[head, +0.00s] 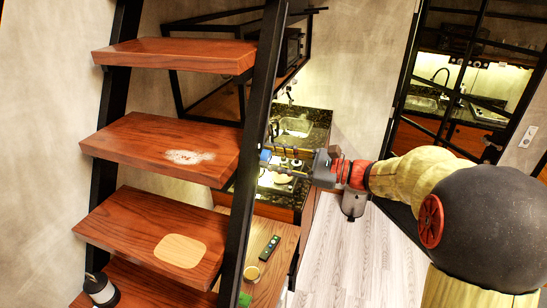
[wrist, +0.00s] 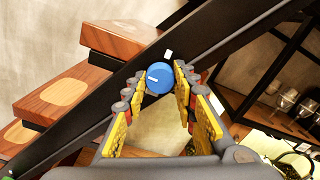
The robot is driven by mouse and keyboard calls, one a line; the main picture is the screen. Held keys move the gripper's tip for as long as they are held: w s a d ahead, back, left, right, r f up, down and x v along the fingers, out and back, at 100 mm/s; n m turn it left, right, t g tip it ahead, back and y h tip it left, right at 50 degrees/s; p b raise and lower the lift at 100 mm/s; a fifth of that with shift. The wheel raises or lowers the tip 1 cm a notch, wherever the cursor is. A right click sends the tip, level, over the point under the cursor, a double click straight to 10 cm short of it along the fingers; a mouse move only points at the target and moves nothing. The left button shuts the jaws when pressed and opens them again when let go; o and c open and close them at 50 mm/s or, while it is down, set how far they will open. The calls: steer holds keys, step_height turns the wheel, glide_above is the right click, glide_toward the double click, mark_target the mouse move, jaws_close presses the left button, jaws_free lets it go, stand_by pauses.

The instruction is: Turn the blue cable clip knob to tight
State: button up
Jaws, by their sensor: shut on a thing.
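The blue cable clip knob (wrist: 158,78) is on the black stair stringer (wrist: 105,105). It is a round blue disc with a short white mark pointing left. White marks sit on the stringer above and below right of it. In the head view the blue knob (head: 265,156) shows small at the stringer's edge. My gripper (head: 277,162) reaches it from the right. In the wrist view my gripper's yellow-padded fingers (wrist: 160,84) are on both sides of the knob, shut on it. The knob's sides are partly hidden by the fingertips.
Wooden stair treads (head: 165,145) lie left of the stringer, one with a white patch. A black and grey cylinder (head: 100,290) stands on a low tread. Behind are a wooden counter (head: 262,240) with a dark remote (head: 269,247) and a sink (head: 296,127). Bare floor (head: 350,255) lies right.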

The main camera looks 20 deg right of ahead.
steer(key=shift+f, duration=0.1)
steer(key=o, duration=1.2)
steer(key=shift+c, duration=0.2)
steer(key=shift+d, duration=0.1)
steer(key=v, duration=1.2)
